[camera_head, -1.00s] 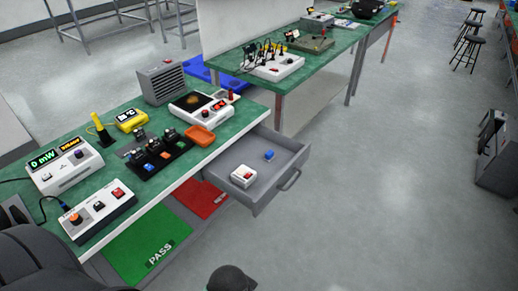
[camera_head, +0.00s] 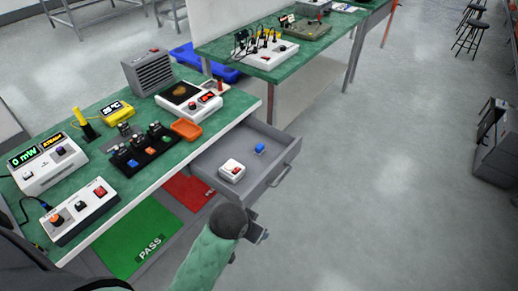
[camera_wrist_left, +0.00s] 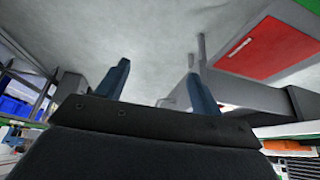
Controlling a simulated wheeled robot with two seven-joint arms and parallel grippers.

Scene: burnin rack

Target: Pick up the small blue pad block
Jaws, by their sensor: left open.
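The small blue pad block (camera_head: 260,149) lies on the floor of the open grey drawer (camera_head: 283,165), toward its back right. A white block with a red top (camera_head: 232,170) lies in the same drawer, to the left and nearer. My left gripper (camera_head: 259,231) is in front of the drawer and apart from the blue block. In the left wrist view its two fingers (camera_wrist_left: 158,82) are spread with nothing between them. The blue block does not show clearly in that view. My right gripper is not in view.
The green bench (camera_head: 190,150) with test devices stands left of the drawer, an orange tray (camera_head: 186,129) near its edge. Below are a green PASS mat (camera_head: 135,235) and a red mat (camera_head: 188,190).

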